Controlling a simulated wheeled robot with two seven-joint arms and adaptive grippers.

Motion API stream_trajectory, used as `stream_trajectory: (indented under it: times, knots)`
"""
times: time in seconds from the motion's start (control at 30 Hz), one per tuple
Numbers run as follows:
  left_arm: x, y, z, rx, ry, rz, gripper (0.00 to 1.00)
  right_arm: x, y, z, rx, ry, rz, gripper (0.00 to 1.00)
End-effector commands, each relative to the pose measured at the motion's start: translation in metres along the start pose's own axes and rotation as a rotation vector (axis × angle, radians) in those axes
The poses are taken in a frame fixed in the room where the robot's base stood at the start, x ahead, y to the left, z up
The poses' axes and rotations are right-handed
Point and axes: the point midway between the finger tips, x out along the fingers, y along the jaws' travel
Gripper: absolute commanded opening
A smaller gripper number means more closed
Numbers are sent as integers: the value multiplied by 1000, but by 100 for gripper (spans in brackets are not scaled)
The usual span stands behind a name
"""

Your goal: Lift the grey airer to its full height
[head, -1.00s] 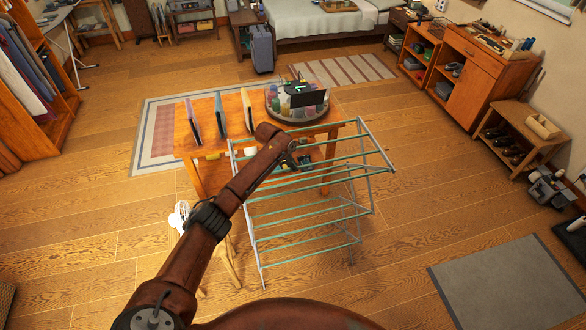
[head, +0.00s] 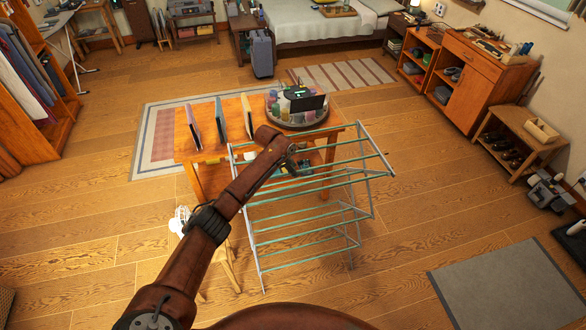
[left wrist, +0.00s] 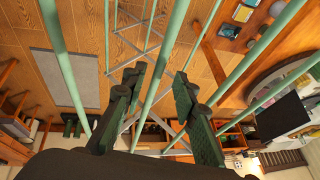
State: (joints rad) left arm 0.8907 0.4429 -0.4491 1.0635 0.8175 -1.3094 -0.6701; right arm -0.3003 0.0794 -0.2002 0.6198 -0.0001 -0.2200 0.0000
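The grey airer (head: 370,199) with green rods stands in the middle of the head view, partly overlapping the wooden table behind it. Its upper rack of rods is spread out above a lower rack, with thin legs reaching the floor. My left gripper (head: 293,160) is at the upper rack, reaching in from the left. In the left wrist view its two dark fingers (left wrist: 160,100) are apart, with a green rod (left wrist: 168,55) running between them. A gap shows beside the rod. My forearm hides part of the airer's left side. My right gripper is in neither view.
The wooden table (head: 180,146) behind the airer bears upright thin panels (head: 221,110) and a round tray (head: 291,123) of small items. A white fan-like object (head: 180,220) stands left of my arm.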

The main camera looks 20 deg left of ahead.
Motion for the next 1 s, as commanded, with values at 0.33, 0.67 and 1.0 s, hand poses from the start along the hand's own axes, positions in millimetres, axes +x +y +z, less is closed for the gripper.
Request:
stream_trajectory:
  times: [0.33, 0.67, 1.0]
  knots:
    - [-30, 0, 1, 1, 0, -1, 27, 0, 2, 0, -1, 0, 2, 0]
    - [-96, -1, 0, 1, 1, -2, 27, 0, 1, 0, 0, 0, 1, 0]
    - [-120, 0, 0, 0, 0, 0, 27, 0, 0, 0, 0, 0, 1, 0]
